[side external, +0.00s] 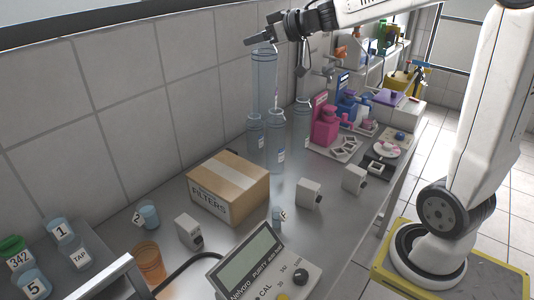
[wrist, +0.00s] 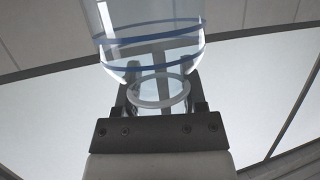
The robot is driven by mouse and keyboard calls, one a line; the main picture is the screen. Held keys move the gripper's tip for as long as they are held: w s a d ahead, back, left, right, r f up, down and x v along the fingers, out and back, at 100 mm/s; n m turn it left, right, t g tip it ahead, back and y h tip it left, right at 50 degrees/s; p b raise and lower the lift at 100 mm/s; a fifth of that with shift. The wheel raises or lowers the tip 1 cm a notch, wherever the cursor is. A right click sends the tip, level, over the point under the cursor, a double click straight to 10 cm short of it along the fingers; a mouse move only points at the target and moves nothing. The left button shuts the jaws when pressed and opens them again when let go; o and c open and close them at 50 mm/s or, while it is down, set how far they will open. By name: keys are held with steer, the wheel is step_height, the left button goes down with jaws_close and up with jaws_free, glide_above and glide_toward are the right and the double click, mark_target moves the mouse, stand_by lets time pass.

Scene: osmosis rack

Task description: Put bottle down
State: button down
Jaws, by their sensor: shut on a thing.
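My gripper (side external: 256,41) is high over the back of the bench. In the wrist view its jaws (wrist: 160,100) are shut around the narrow neck of a clear bottle (wrist: 150,45) with blue bands. The bottle's body widens beyond the jaws and runs out of the picture. In the side view a tall, clear bluish bottle (side external: 263,80) shows just below the jaws, above the bench. Its lower end overlaps other clear bottles, so its clearance is hard to tell. Three clear bottles stand below: left (side external: 254,135), middle (side external: 276,150) and right (side external: 302,122).
A cardboard filters box (side external: 228,186) sits left of the bottles. Pink (side external: 325,122) and blue dispensers stand to the right. Small white boxes (side external: 309,194), cups and a purity meter (side external: 255,265) occupy the near bench. Bare bench shows in front of the middle bottle.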

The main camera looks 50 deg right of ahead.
steer(key=w+a+n+g+y, duration=0.1)
steer(key=w+a+n+y, duration=0.15)
steer(key=a, duration=1.05)
steer(key=shift+n+y, duration=0.25)
steer(key=shift+y, duration=0.2)
steer(key=shift+s+d+f, duration=0.15)
steer(key=shift+f, duration=1.15)
steer(key=shift+s+d+f, duration=0.15)
steer(key=shift+f, duration=5.2)
